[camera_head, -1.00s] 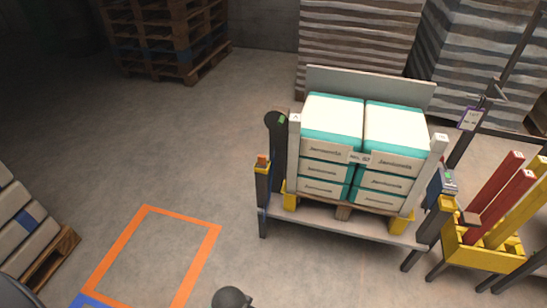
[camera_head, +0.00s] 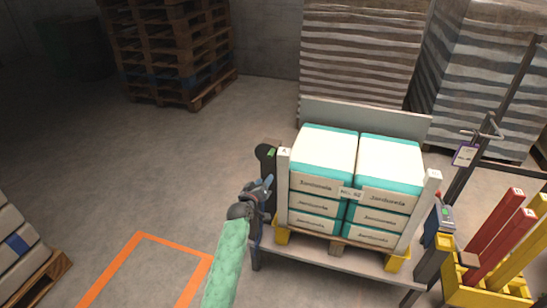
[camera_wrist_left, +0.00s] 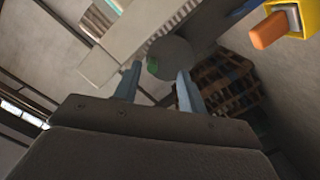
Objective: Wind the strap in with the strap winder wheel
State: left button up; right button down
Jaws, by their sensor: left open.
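The strap winder wheel (camera_head: 265,153) appears to be the dark round disc with a green mark at the left end of the sack stand. In the left wrist view the grey disc (camera_wrist_left: 168,62) shows just beyond and between my fingertips. My left gripper (camera_head: 266,184) is open and empty, just below the disc in the head view; its two blue-grey fingers also show in the left wrist view (camera_wrist_left: 157,75). I cannot tell whether a finger touches the disc. I cannot make out the strap. My right gripper is out of view.
White and teal sacks (camera_head: 390,152) are stacked on the stand between white posts. An orange-tipped yellow fitting (camera_wrist_left: 290,18) is close by at upper right in the wrist view. A yellow rack (camera_head: 487,291) of red and yellow bars stands right. The floor left is open.

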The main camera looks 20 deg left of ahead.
aim_at(268, 157)
pick_arm(q)
jog(key=shift+n+t+y, duration=0.4)
jog(key=shift+n+t, duration=0.2)
jog(key=shift+w+a+r+p, duration=0.25)
jog(key=shift+w+r, duration=0.25)
jog(key=shift+w, duration=1.3)
jog(key=shift+w+a+r+p, duration=0.15)
jog(key=shift+w+r+p, duration=0.3)
jog(key=shift+w, duration=1.4)
jog(key=shift+w+a+r+p, duration=0.2)
jog(key=shift+w+r, duration=0.35)
jog(key=shift+w, duration=1.25)
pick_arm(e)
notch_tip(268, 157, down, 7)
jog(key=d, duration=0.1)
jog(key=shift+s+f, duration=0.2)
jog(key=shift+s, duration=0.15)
pick_arm(q)
jog(key=shift+c, duration=0.3)
grip_shut()
